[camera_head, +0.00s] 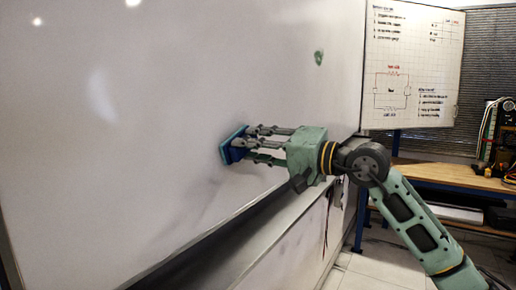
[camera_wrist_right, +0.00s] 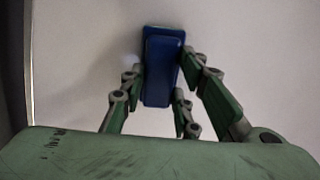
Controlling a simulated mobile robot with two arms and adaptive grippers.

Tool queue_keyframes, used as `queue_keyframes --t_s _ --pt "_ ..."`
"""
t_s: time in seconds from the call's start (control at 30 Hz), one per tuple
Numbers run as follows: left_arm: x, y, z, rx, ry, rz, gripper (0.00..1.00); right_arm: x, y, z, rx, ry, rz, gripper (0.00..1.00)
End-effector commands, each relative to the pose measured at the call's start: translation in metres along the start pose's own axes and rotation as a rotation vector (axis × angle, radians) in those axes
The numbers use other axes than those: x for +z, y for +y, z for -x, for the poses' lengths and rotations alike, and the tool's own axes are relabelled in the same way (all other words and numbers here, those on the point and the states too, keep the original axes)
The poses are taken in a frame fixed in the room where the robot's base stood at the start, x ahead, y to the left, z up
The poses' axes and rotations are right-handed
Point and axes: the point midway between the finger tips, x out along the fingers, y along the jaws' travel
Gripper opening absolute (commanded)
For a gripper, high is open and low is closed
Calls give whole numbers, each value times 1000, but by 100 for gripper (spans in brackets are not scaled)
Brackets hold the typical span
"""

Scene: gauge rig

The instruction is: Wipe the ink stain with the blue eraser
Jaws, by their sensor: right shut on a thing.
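The blue eraser (camera_head: 232,148) is held between the fingers of my right gripper (camera_head: 256,145), with its flat face toward the large whiteboard (camera_head: 180,90). It is at or very close to the board surface; I cannot tell whether it touches. In the right wrist view the eraser (camera_wrist_right: 162,68) sits between the fingers of the same gripper (camera_wrist_right: 160,98). A small dark green blob (camera_head: 319,57) is on the board, above and right of the gripper; I cannot tell whether it is ink or a magnet. No clear ink stain shows elsewhere. My left gripper is out of view.
A ledge (camera_head: 255,222) runs along the board's lower edge, below the gripper. A smaller panel with a circuit drawing (camera_head: 412,65) stands at the right, beside a wooden workbench (camera_head: 440,175) with equipment. The board left of the gripper is clear.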

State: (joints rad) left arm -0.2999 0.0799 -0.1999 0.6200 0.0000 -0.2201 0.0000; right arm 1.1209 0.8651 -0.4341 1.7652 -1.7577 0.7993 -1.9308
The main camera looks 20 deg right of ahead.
Motion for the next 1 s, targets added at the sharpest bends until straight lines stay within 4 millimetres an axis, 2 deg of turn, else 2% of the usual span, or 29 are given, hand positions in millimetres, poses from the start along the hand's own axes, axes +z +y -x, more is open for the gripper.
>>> queue_keyframes --t_s 0.2,0.47,0.8,1.0 --pt "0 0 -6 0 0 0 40 20 -7 -1 -3 -2 3 8" --pt "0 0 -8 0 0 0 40 30 -10 -1 -2 -2 1 8" --pt "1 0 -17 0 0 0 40 56 -19 0 -3 -3 3 8" --pt "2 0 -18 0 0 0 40 63 -22 0 -1 -1 1 8"
